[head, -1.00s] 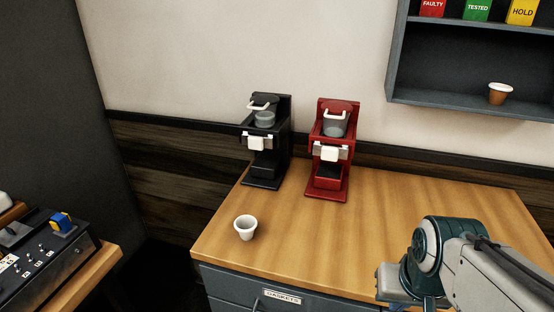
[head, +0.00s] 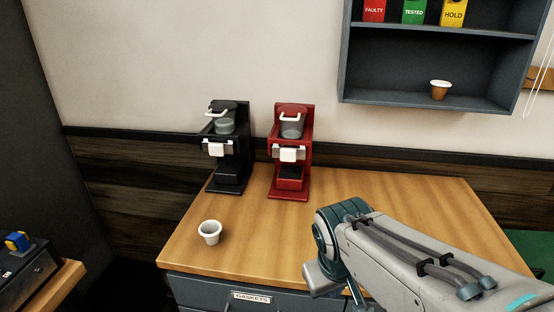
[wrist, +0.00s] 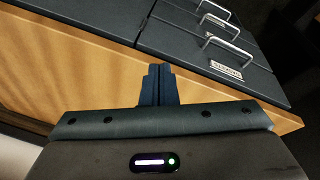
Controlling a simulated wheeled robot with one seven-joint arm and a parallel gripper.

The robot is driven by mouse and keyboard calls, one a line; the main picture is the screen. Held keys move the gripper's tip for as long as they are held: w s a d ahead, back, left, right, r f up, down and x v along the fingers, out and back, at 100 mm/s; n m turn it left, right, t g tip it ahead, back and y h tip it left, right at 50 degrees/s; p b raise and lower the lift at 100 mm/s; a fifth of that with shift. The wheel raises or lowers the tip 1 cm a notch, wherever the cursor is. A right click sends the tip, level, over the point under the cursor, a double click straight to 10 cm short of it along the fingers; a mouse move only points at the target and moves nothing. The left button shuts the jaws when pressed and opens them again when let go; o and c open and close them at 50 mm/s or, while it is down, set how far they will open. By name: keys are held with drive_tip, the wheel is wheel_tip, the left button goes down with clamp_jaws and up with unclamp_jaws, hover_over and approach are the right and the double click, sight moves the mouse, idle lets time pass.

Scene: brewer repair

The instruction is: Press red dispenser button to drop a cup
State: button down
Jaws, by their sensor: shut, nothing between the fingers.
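A red machine (head: 290,152) stands on the wooden counter against the wall in the head view. It has a clear container on top and a white handle on its front. I cannot make out a red dispenser button on it or anywhere else. A white cup (head: 209,232) stands upright near the counter's left front edge. My gripper (wrist: 156,72) shows in the wrist view, its dark fingers shut together and empty. It is over the counter's front edge, by the drawers, apart from the machine and the cup. The head view shows my arm, but not the fingers.
A similar black machine (head: 227,150) stands left of the red one. Drawers (wrist: 205,50) with metal handles are below. A switch box is far left.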

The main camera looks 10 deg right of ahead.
sight(289, 157)
drive_tip(key=w+d+r+n+t+h+b, duration=0.1)
drive_tip(key=w+d+n+t+h+b, duration=0.4)
drive_tip(key=w+n+h, duration=0.6)
drive_tip(key=w+a+r+n+t+y+b, duration=0.1)
drive_tip(key=w+a+r+n+t+y, duration=0.1)
drive_tip(key=n, duration=0.8)
drive_tip(key=w+a+r+n+t+y+b, duration=0.1)
drive_tip(key=w+a+r+n+t+y, duration=0.2)
drive_tip(key=w+a+n+t, duration=0.4)
drive_tip(key=w+a+n+y, duration=0.1)
drive_tip(key=w+a+n, duration=0.1)
drive_tip(key=shift+w+a+n+t+y+b, duration=0.25)
drive_tip(key=shift+n+t+y+b, duration=0.05)
drive_tip(key=shift+n+y+b, duration=0.1)
drive_tip(key=p+x, duration=0.1)
drive_tip(key=x, duration=1.3)
drive_tip(key=shift+f, duration=0.1)
